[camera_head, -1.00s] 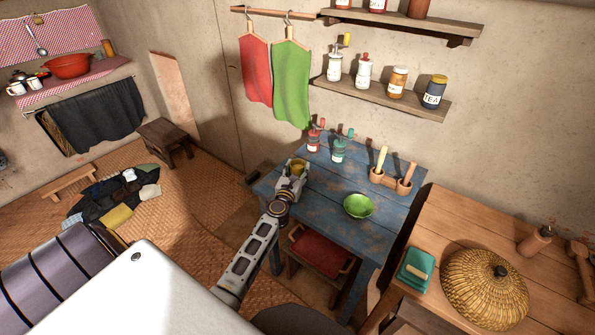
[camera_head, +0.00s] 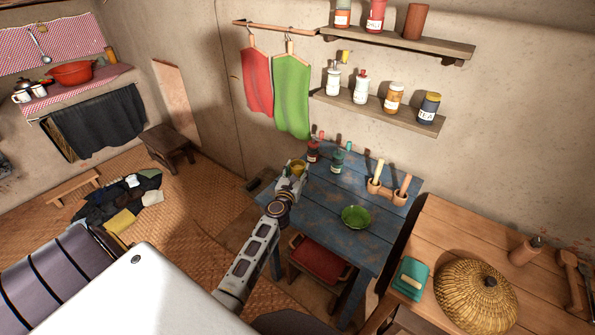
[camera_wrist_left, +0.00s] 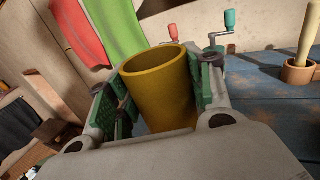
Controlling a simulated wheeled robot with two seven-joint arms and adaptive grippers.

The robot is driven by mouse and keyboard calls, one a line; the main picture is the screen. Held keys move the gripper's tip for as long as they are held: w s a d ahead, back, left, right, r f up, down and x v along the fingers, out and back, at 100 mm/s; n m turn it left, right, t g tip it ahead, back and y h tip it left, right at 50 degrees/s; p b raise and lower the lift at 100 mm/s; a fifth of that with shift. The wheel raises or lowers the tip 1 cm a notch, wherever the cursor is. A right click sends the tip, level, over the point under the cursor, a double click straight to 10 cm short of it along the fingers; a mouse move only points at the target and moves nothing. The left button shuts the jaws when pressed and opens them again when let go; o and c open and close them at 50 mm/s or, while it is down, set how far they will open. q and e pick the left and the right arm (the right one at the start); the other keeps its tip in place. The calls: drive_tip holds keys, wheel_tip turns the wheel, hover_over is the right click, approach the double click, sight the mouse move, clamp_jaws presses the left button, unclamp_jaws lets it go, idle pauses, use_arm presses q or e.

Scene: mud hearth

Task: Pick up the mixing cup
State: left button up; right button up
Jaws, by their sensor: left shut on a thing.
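The mixing cup is a yellow cup (camera_wrist_left: 160,88), upright or slightly tilted between the green-padded fingers of my left gripper (camera_wrist_left: 165,100) in the left wrist view. The fingers press on it from both sides. In the head view the same yellow cup (camera_head: 298,168) shows in the left gripper (camera_head: 292,175), at the left back part of the blue table (camera_head: 320,205). I cannot tell whether the cup's base touches the table. My right gripper is not in view.
A green bowl (camera_head: 356,217) sits on the blue table. Red (camera_head: 313,150) and teal (camera_head: 337,160) hand grinders stand near its back edge. A wooden holder with two pestles (camera_head: 387,190) is at the right. A red-seated stool (camera_head: 320,258) is under the front.

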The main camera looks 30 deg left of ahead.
use_arm(q)
drive_tip(key=shift+r, duration=0.1)
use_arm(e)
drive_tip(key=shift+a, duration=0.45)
use_arm(q)
drive_tip(key=shift+w+r, duration=0.1)
drive_tip(key=shift+r, duration=0.05)
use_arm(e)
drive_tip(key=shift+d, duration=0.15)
